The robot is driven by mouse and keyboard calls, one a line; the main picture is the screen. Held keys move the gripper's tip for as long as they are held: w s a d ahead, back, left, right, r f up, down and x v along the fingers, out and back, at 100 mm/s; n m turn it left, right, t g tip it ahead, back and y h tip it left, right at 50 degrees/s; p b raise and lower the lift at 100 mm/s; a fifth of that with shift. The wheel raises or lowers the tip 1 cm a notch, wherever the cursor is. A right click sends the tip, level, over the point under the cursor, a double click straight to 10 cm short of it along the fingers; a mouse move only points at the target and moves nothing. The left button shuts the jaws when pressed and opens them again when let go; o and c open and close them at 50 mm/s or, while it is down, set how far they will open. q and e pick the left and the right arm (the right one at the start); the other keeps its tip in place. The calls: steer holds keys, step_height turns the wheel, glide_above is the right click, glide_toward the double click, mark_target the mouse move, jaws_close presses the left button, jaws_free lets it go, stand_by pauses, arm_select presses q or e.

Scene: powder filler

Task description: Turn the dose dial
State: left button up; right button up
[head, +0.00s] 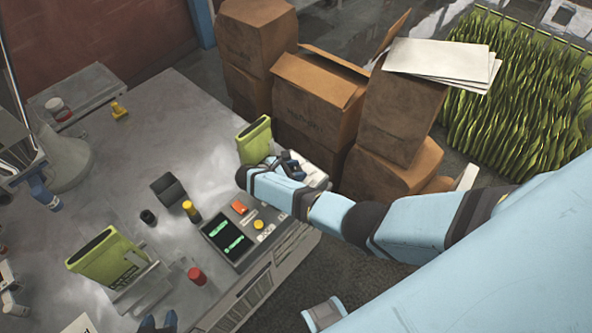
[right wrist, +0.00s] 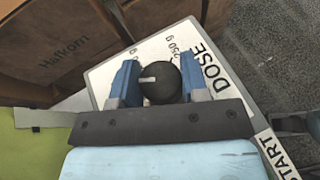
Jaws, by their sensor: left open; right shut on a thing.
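The dose dial (right wrist: 160,83) is a round black knob with a white pointer mark. It sits on a white panel (right wrist: 110,70) lettered "DOSE" and "250 g". In the right wrist view the pointer mark lies on the knob's left half, pointing left. My right gripper (right wrist: 165,82) has its blue fingers on either side of the knob, shut on it. In the head view the right gripper (head: 290,165) is at the panel's left edge, and I cannot make out the dial there. My left gripper (head: 158,322) shows dark blue fingertips at the bottom edge, open and empty.
A green pouch (head: 253,142) stands beside the right gripper; another (head: 102,258) stands in a holder at left. Cardboard boxes (head: 318,100) stand behind.

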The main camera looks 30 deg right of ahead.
steer(key=shift+d, duration=0.1)
steer(key=o, duration=0.9)
steer(key=v, duration=1.4)
steer(key=shift+d, duration=0.1)
